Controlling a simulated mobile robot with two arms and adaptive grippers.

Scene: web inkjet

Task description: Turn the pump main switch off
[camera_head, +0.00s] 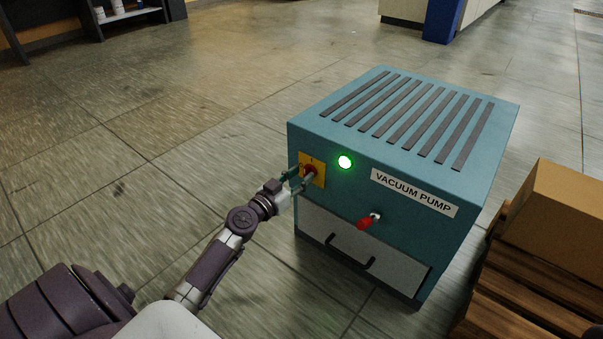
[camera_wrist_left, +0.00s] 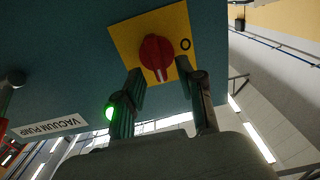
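The teal vacuum pump (camera_head: 405,150) stands on the floor. Its main switch, a red rotary knob (camera_wrist_left: 157,57) on a yellow plate (camera_wrist_left: 120,38), is on the front at the left. The white mark on the knob points away from the "O" mark at its side. In the head view the knob (camera_head: 310,171) is partly hidden by my left gripper (camera_head: 298,181). In the left wrist view my left gripper (camera_wrist_left: 166,78) is open, its fingers apart on either side of the knob's lower end. I cannot tell whether they touch it. My right gripper is not in view.
A green lamp (camera_head: 345,162) is lit beside the switch. A small red-handled valve or lever (camera_head: 368,220) sticks out lower on the front. A cardboard box (camera_head: 555,210) on wooden slats (camera_head: 520,295) stands close on the right. The floor on the left is clear.

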